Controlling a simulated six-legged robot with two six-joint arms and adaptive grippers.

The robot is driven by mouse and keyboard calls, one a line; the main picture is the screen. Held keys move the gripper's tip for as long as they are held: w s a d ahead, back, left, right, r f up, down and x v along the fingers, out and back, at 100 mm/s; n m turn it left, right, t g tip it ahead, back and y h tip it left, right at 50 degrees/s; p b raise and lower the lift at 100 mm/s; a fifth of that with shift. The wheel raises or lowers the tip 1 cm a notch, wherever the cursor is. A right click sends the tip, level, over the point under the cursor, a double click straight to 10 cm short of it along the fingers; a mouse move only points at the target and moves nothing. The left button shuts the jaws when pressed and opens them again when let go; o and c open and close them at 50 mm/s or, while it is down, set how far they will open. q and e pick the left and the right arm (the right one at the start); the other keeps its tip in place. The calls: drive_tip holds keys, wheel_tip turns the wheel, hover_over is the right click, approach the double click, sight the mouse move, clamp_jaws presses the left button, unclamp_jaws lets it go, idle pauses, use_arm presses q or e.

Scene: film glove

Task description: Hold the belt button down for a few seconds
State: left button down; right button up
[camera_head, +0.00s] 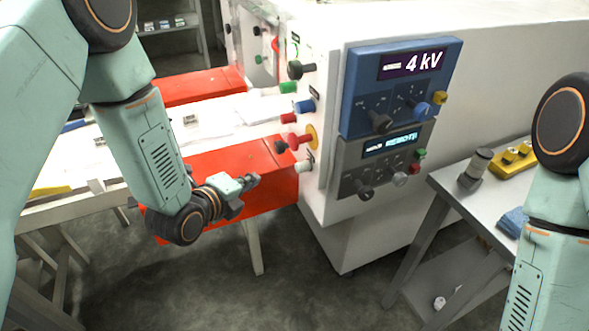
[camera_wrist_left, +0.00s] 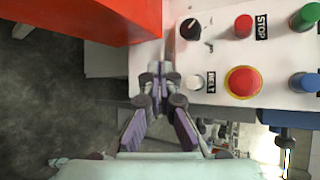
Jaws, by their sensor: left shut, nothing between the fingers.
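My left gripper (camera_head: 254,180) is shut and empty in front of the machine's end panel, short of a white button (camera_head: 304,166). In the left wrist view, the closed fingertips (camera_wrist_left: 157,68) point at the panel, to the left of the white button (camera_wrist_left: 195,82). A gap shows between them, and the button looks untouched. A small label (camera_wrist_left: 211,82) stands beside this button; its letters are too small to read surely, so I cannot confirm which button is the belt button. My right arm shows at the right edge of the head view, with its gripper out of view.
A red mushroom button on yellow (camera_wrist_left: 243,82), a red STOP button (camera_wrist_left: 243,26), a black knob (camera_wrist_left: 190,28), a green button (camera_wrist_left: 305,17) and a blue button (camera_wrist_left: 304,82) share the panel. A red guard (camera_head: 235,180) lies behind my left gripper. A grey side table (camera_head: 450,190) stands right.

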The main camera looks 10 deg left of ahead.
sight(303, 167)
use_arm(q)
drive_tip(key=w+d, duration=0.3)
drive_tip(key=d, duration=0.3)
drive_tip(key=shift+w+d+r+b, duration=0.15)
drive_tip(key=shift+w+d+b, duration=0.1)
drive_tip(key=shift+b, duration=0.05)
drive_tip(key=shift+w+a, duration=0.1)
drive_tip(key=shift+a, duration=0.05)
idle(0.4)
idle(0.7)
drive_tip(key=shift+w+d, duration=0.25)
drive_tip(key=shift+d, duration=0.2)
